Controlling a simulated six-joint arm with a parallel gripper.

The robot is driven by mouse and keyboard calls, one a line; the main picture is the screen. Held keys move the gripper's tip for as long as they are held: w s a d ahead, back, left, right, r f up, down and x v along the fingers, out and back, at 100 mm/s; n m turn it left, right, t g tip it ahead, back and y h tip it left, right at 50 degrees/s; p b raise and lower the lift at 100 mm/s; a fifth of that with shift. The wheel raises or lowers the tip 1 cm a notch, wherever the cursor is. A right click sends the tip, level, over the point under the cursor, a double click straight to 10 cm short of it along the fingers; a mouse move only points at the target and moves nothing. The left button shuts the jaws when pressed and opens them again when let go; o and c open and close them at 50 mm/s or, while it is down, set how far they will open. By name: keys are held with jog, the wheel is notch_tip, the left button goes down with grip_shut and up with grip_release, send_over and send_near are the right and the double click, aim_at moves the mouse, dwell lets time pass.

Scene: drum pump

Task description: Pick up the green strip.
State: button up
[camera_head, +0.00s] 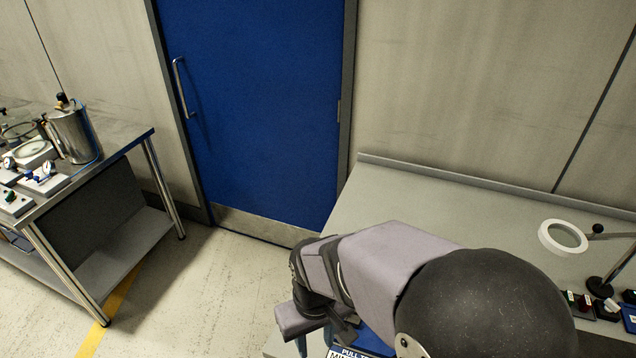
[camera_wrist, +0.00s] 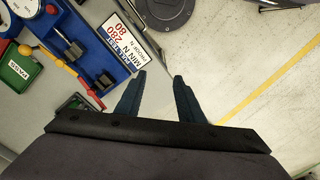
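I cannot make out a green strip for certain in either view. In the wrist view a green tray (camera_wrist: 17,72) with a white label lies at the left edge, and a small dark green piece (camera_wrist: 76,102) shows partly behind my gripper's mount. My gripper (camera_wrist: 160,78) has its two dark fingers apart with nothing between them. It is over the edge of the bench, just right of a blue fixture board (camera_wrist: 92,50) with a white label reading "MIN N 280". In the head view my arm hides most of the gripper and the board.
A grey bench (camera_head: 430,205) holds a ring magnifier (camera_head: 563,237) and small dark blocks (camera_head: 603,309) at its right. A metal table (camera_head: 120,155) with a steel can (camera_head: 72,132) stands at the left. A blue door (camera_head: 255,100) is behind. Open floor (camera_head: 215,290) lies between.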

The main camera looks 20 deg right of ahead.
jog(key=w+d+f+m+t+h+b, duration=0.1)
jog(key=w+d+f+m+b, duration=0.1)
jog(key=w+d, duration=0.5)
jog(key=w+d+f+m+t+h+b, duration=0.1)
jog(key=w+d+f+m, duration=0.3)
jog(key=w+d, duration=0.4)
jog(key=w+d+f+m+t+h+b, duration=0.1)
jog(key=w+d, duration=0.6)
jog(key=d, duration=0.7)
jog(key=shift+w+d+f+m+b, duration=0.1)
jog(key=shift+w+f+m+b, duration=0.1)
jog(key=shift+f+m+b, duration=0.45)
jog(key=shift+w+d+f+m+b, duration=0.1)
jog(key=shift+w+f+m+b, duration=0.2)
jog(key=shift+b, duration=0.55)
jog(key=shift+d+p+x, duration=0.2)
jog(key=shift+p+x, duration=1.7)
jog(key=shift+x, duration=1.6)
grip_shut()
